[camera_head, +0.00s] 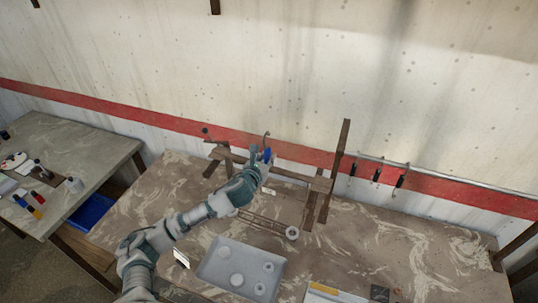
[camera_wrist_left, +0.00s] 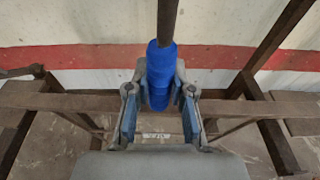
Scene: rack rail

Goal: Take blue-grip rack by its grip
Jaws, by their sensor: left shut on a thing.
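The blue grip (camera_head: 267,154) of the rack is upright above the wooden stand, with a dark hook (camera_head: 266,136) rising over it. In the left wrist view the blue grip (camera_wrist_left: 160,62) stands between the two fingers, with a dark rod coming out of its top. My left gripper (camera_head: 261,158) is shut on this grip; the fingers also show in the left wrist view (camera_wrist_left: 160,100). A thin wire frame (camera_head: 262,220) shows below, near the table; I cannot tell how it joins the grip. My right gripper is not in view.
A wooden stand (camera_head: 320,184) with a tall post is behind and right. A metal rail (camera_head: 450,182) with black-handled hooks runs along the wall. A grey tray (camera_head: 215,262) with round pieces lies in front. The table's right side is mostly clear.

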